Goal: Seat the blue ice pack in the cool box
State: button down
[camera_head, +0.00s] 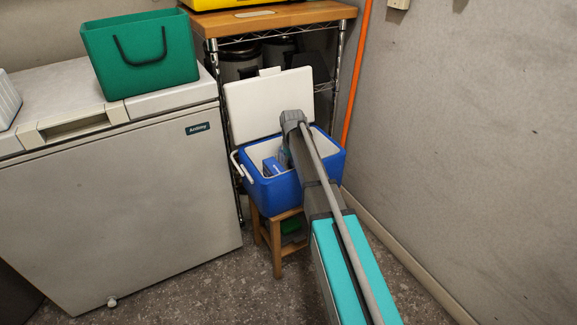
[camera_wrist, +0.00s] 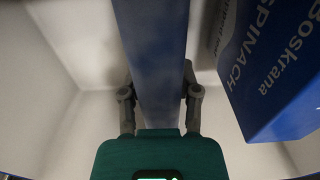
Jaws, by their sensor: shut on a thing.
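The blue cool box (camera_head: 272,195) stands open on a wooden stool, with its white lid raised behind it. My arm reaches down into it. In the wrist view my gripper (camera_wrist: 158,92) is shut on the blue ice pack (camera_wrist: 153,45), with one finger on each side of it. The pack is inside the white-lined box (camera_wrist: 45,85); whether its lower end touches the floor cannot be told. A blue spinach carton (camera_wrist: 275,70) is in the box to the right of the pack, apart from it. My arm partly hides the box opening in the head view.
A white chest freezer (camera_head: 120,215) with a green bin (camera_head: 145,75) on top stands at the left. A wire rack with a wooden top (camera_head: 265,19) is behind the box. An orange pole (camera_head: 357,75) and a grey wall are at the right.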

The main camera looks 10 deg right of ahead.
jog(key=shift+f, duration=0.15)
jog(key=shift+c, duration=1.6)
grip_release()
notch_tip(320, 180, up, 12)
jog(key=p, duration=1.2)
jog(key=shift+r, duration=0.2)
jog(key=shift+s, duration=0.1)
